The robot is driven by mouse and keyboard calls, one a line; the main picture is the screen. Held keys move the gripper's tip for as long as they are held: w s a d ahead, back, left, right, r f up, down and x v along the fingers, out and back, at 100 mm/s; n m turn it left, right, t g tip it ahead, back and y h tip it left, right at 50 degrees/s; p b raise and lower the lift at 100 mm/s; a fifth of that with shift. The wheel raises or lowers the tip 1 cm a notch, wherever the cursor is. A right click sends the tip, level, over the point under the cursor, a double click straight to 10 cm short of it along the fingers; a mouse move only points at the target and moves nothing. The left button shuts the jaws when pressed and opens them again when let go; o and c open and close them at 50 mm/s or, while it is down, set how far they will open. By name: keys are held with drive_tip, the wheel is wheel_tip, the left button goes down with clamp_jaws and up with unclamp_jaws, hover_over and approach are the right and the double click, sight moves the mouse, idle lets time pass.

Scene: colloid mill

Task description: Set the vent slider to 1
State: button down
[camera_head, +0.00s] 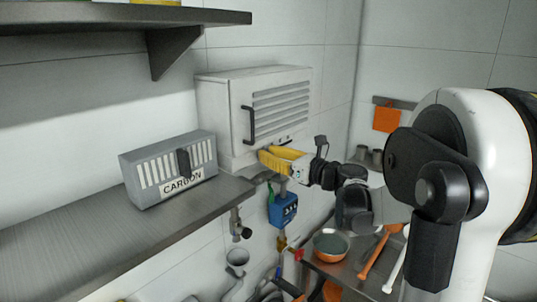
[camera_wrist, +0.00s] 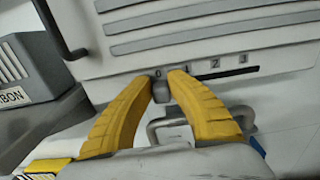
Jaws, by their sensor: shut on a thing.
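The vent slider's grey knob (camera_wrist: 161,91) shows between my yellow fingertips in the wrist view, just under the 0 mark at the left end of its scale. The marks 2 and 3 show to the right above a dark slot (camera_wrist: 240,74); the 1 area is at the right fingertip. The slider is on the lower front of a white louvred vent box (camera_head: 240,95). My gripper (camera_wrist: 167,77) is shut on the knob. In the head view my gripper (camera_head: 266,158) is at the box's lower edge and the knob is hidden.
A grey box labelled CARBON (camera_head: 160,185) stands on the metal counter (camera_head: 70,235) left of the vent box. A metal loop (camera_wrist: 157,130) lies behind the fingers. A blue device (camera_head: 283,209) and an orange bowl (camera_head: 331,243) are below. The vent box has a black handle (camera_head: 249,124).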

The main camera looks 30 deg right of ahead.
drive_tip(key=shift+w, duration=0.1)
drive_tip(key=d, duration=0.2)
drive_tip(key=w+d+b, duration=0.1)
drive_tip(key=d, duration=0.1)
drive_tip(key=shift+w, duration=0.15)
drive_tip(key=c, duration=1.3)
unclamp_jaws()
drive_tip(key=shift+a, duration=0.35)
drive_tip(key=shift+o, duration=0.2)
drive_tip(key=v, duration=1.2)
drive_tip(key=shift+d, duration=0.25)
